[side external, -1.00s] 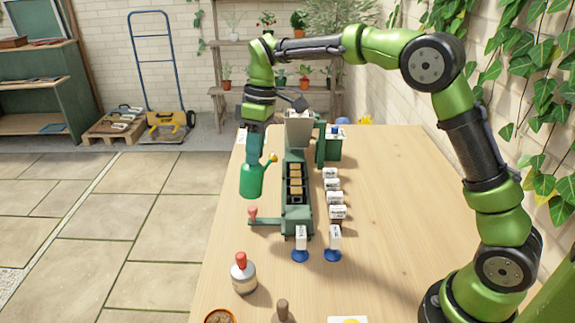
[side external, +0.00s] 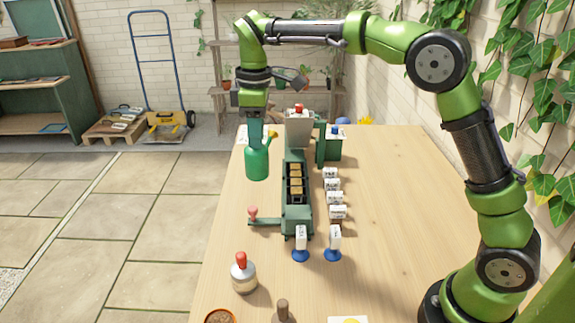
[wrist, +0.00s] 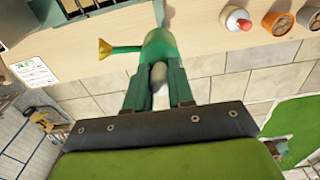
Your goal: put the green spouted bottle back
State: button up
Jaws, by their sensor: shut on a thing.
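The green spouted bottle (side external: 257,164) has a thin spout with a yellow tip pointing up to the right in the side view. My gripper (side external: 254,124) is shut on its upper part and holds it near upright at the table's left edge, left of the green machine. In the wrist view the bottle (wrist: 160,44) sits between the fingers of my gripper (wrist: 158,85), with its yellow spout tip to the left. Whether its base touches the table is hard to tell; it looks raised.
A white card (side external: 242,133) lies at the table's far left corner. A green machine (side external: 297,215) with a grey hopper (side external: 299,124) stands to the right, its red-knobbed lever (side external: 253,213) reaching left. A red-topped bottle (side external: 243,273) stands in front. The table's right side is clear.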

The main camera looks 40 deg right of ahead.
jog(key=s+a+n, duration=0.2)
jog(key=s+a, duration=0.1)
jog(key=s, duration=0.4)
jog(key=s+a+n, duration=0.2)
jog(key=s, duration=0.5)
jog(key=s+f+n, duration=0.1)
jog(key=s+f, duration=0.5)
jog(key=s, duration=0.1)
notch_tip(320, 180, down, 9)
jog(key=shift+s+d+n, duration=0.2)
jog(key=shift+d+n, duration=0.15)
jog(key=shift+n, duration=0.05)
jog(key=shift+f, duration=0.25)
jog(key=shift+f, duration=0.35)
jog(key=o, duration=0.9)
